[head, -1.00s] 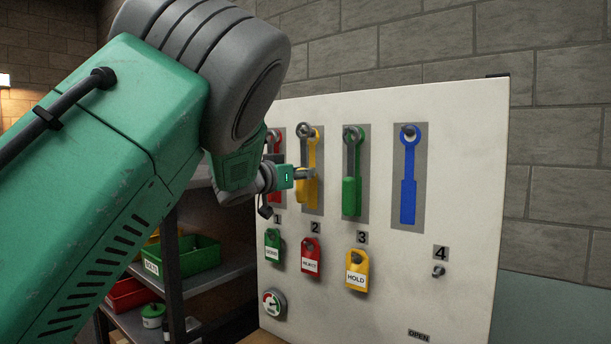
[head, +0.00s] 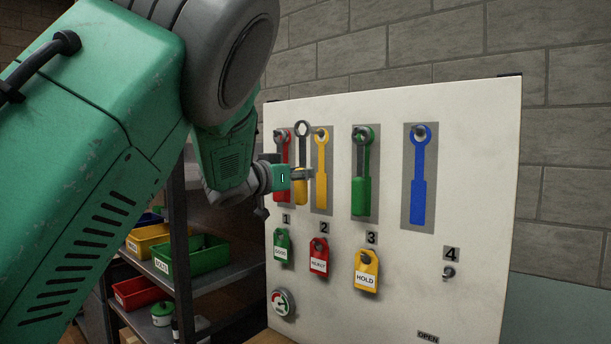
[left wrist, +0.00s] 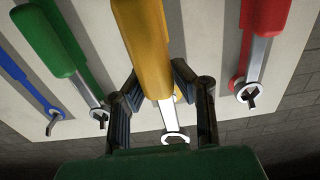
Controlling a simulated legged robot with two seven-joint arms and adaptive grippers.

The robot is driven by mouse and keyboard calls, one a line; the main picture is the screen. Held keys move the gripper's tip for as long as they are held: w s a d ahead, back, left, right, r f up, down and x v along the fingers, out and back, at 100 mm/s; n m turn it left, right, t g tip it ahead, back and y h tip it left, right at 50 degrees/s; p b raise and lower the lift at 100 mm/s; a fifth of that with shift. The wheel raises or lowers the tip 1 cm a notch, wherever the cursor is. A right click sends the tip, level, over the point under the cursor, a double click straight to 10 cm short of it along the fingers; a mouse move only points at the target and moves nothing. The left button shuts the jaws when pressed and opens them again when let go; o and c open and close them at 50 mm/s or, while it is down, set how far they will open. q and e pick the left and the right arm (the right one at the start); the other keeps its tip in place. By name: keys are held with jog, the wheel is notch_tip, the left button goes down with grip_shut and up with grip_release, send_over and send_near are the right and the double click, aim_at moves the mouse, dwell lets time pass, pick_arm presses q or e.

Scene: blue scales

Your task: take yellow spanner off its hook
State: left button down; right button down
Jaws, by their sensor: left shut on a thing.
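The yellow spanner (head: 300,187) hangs upright in my left gripper (head: 304,174), ring end up and yellow handle down. Its ring is beside and in front of its hook (head: 320,133), clear of it, and the yellow painted outline (head: 322,172) on the board is bare. In the left wrist view, the fingers (left wrist: 157,72) are closed around the spanner's yellow handle (left wrist: 148,40), with its metal ring end near the palm side. My right gripper is in neither view.
A red spanner (head: 280,185) hangs close on the left and a green spanner (head: 361,190) on the right. The blue outline (head: 418,180) is empty. Tags hang below on the white board (head: 480,180). A shelf with bins (head: 195,257) stands at left.

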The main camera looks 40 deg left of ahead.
pick_arm(q)
jog(key=shift+s+a+r, duration=0.1)
jog(key=shift+s, duration=1.5)
